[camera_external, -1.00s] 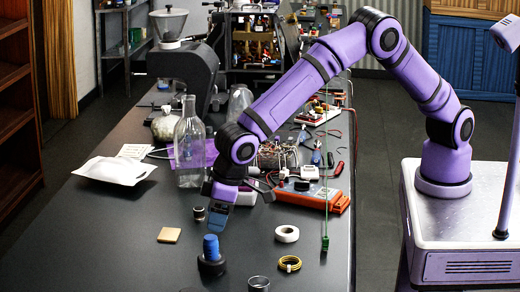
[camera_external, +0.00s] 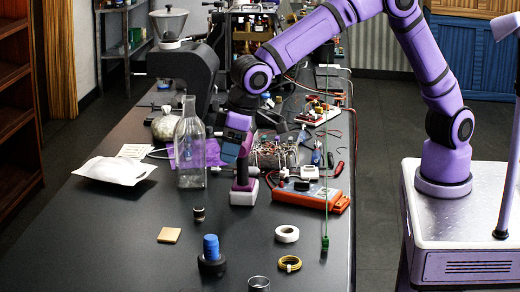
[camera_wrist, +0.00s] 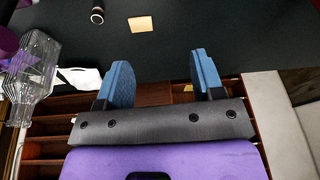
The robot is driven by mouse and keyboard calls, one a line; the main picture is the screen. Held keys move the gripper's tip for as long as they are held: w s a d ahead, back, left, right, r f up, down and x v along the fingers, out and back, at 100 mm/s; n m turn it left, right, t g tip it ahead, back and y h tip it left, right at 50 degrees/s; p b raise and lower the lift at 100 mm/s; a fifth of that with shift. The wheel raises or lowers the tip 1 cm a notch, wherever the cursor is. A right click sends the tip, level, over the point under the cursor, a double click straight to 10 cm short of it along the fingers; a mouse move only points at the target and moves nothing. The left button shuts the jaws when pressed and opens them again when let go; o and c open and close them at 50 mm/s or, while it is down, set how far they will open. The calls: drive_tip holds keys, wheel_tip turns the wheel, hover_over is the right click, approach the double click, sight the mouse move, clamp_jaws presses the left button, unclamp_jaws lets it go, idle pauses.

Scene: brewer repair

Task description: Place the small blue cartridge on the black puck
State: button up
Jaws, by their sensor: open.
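The small blue cartridge (camera_external: 211,245) stands upright on the black puck (camera_external: 212,265), near the front of the dark bench. My gripper (camera_external: 232,150) is raised above the bench, behind and apart from the cartridge, near the glass bottle. In the wrist view my gripper (camera_wrist: 163,80) shows two blue fingers spread apart with nothing between them. The cartridge and puck are not visible in the wrist view.
A tall glass bottle (camera_external: 190,148) stands left of my gripper. A dark small cylinder (camera_external: 199,214), tan square (camera_external: 169,235), white tape roll (camera_external: 287,233), yellow ring (camera_external: 290,263) and metal cup (camera_external: 259,283) surround the puck. An orange device (camera_external: 318,197) lies to the right.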

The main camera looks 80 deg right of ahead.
drive_tip(key=s+d+r, duration=0.6)
drive_tip(key=d+r, duration=0.1)
drive_tip(key=d, duration=0.5)
drive_tip(key=s+d+r, duration=0.7)
drive_tip(key=d+r, duration=0.1)
drive_tip(key=d, duration=0.3)
drive_tip(key=s+d, duration=0.4)
drive_tip(key=s, duration=0.4)
drive_tip(key=s+d+f+m+t, duration=0.1)
drive_tip(key=s+d, duration=0.4)
drive_tip(key=s, duration=0.3)
drive_tip(key=s+d+f+t, duration=0.1)
drive_tip(key=s+d, duration=0.3)
drive_tip(key=s, duration=0.5)
drive_tip(key=shift+d+f+h, duration=0.25)
drive_tip(key=shift+h, duration=0.15)
